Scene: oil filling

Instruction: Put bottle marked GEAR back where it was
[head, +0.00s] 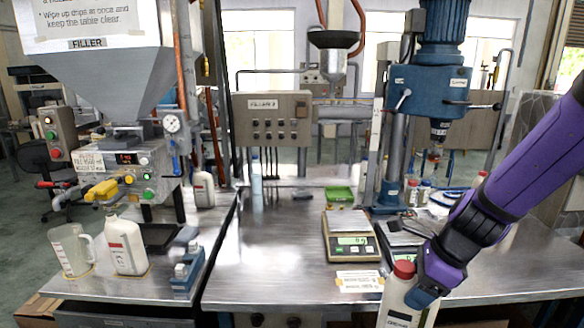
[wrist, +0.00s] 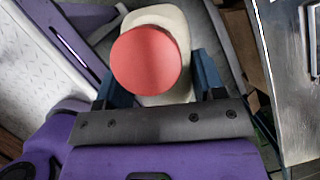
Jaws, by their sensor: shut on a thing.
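The bottle marked GEAR (head: 396,300) is off-white with a red cap and stands roughly upright at the lower right of the head view, in front of the table's near edge. Its lower part is cut off by the frame. My gripper (head: 420,290) is shut on it below the cap. In the wrist view the bottle's red cap (wrist: 150,60) faces the camera, with a blue finger of my gripper (wrist: 152,92) on either side of the bottle. The label is only partly readable.
A scale (head: 351,236) and a note card (head: 360,281) lie on the metal table (head: 260,270). A white bottle (head: 126,245) and a clear jug (head: 70,250) stand under the filler at left. The table's middle left is clear. A drill press (head: 392,130) stands behind.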

